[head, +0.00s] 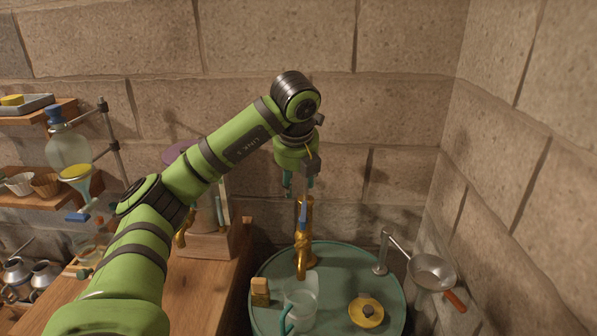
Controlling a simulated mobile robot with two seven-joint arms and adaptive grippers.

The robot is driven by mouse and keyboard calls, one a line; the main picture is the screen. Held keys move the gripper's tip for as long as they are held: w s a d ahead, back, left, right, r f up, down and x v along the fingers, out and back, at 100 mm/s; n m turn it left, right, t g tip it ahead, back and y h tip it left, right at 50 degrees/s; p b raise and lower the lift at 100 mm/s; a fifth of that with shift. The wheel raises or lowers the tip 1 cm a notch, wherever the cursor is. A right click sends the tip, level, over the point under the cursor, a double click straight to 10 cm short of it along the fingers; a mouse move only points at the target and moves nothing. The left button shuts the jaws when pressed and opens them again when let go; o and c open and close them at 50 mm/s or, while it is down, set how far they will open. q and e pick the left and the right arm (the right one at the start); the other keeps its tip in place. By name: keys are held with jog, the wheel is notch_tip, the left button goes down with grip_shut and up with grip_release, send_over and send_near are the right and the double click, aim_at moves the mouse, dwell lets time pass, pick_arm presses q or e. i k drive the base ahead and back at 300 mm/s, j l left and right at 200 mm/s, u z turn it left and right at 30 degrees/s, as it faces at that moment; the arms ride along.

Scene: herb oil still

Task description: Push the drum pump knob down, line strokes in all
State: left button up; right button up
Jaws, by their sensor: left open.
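A brass drum pump (302,255) stands upright on the green drum (352,258), with its spout toward the front. My left arm comes in from the left, and my left gripper (298,190) points down at the top of the pump. Its fingers are apart, and one finger overlaps the pump's upper part in the picture. The pump knob cannot be made out behind the gripper. I cannot tell whether the gripper touches the pump. My right gripper is not in view.
On the drum top are a clear jug (301,304) with a teal handle, a small cork-coloured block (260,291) and a yellow disc (366,311). A metal funnel (432,271) stands at the right. A wooden bench (205,285) is left, and stone walls close the back and right.

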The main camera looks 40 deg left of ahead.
aim_at(305, 189)
jog(key=u, duration=1.3)
